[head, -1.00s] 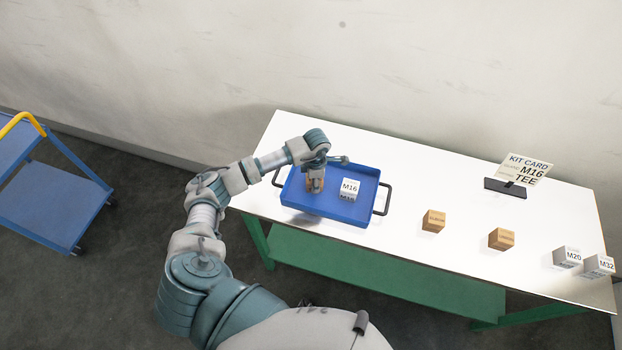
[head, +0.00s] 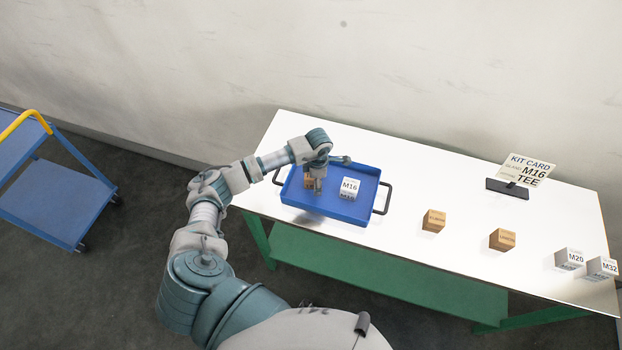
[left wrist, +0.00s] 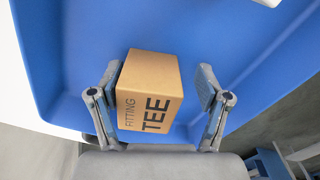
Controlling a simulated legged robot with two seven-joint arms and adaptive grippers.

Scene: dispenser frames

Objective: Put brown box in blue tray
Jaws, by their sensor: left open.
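The blue tray (head: 340,211) lies on the left part of the white table and also fills much of the left wrist view (left wrist: 235,35). A brown box (head: 308,182) is inside the tray, on its left side. In the left wrist view the brown box (left wrist: 148,90) reads "FITTING TEE" and sits between spread fingers. My left gripper (head: 318,186) is down in the tray at the box and open (left wrist: 158,105). Its left finger is close to or touching the box; a gap shows at the right finger. My right gripper is not in view.
A white M16 box (head: 349,188) sits in the tray, right of my gripper. Two brown boxes (head: 434,221) (head: 502,239) stand on the white table (head: 420,170). White M20 (head: 568,258) and M32 (head: 602,267) boxes are far right. A kit card (head: 526,171) stands behind. A blue cart (head: 55,200) is left.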

